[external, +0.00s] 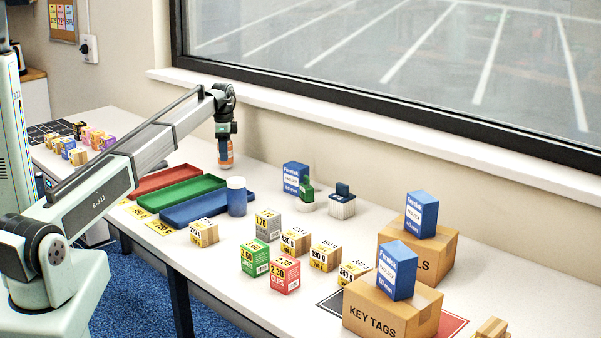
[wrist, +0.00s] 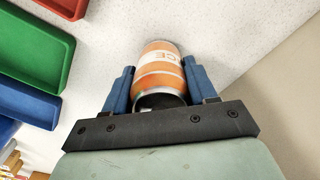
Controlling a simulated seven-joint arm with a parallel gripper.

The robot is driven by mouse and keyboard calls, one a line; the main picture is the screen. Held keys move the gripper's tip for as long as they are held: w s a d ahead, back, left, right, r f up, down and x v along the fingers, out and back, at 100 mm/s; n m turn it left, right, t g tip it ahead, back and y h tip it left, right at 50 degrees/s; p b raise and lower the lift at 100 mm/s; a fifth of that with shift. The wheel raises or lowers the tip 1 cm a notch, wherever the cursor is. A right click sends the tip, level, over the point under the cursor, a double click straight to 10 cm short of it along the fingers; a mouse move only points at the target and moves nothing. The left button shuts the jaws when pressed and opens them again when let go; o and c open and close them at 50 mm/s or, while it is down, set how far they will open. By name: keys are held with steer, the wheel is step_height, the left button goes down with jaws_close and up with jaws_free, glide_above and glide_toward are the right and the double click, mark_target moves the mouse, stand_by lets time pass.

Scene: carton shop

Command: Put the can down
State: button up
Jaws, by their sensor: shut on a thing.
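The can (wrist: 163,72) is orange with a white band and lettering, and it sits between the two blue fingers of my gripper (wrist: 160,85) in the wrist view. My gripper is shut on it. In the external view my gripper (external: 226,140) points down near the back of the table, and the orange can (external: 226,155) shows below it. The can looks upright and very near the table top. I cannot tell whether its base touches the table.
Red (external: 158,181), green (external: 180,192) and blue (external: 207,209) trays lie just left and in front of the can. A blue bottle with a white cap (external: 237,197) stands by the blue tray. Small cartons (external: 268,224) and large boxes (external: 393,307) stand to the right.

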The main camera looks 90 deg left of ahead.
steer(key=shift+f, duration=0.15)
steer(key=o, duration=1)
step_height(320, 180, up, 12)
steer(key=shift+r, duration=0.2)
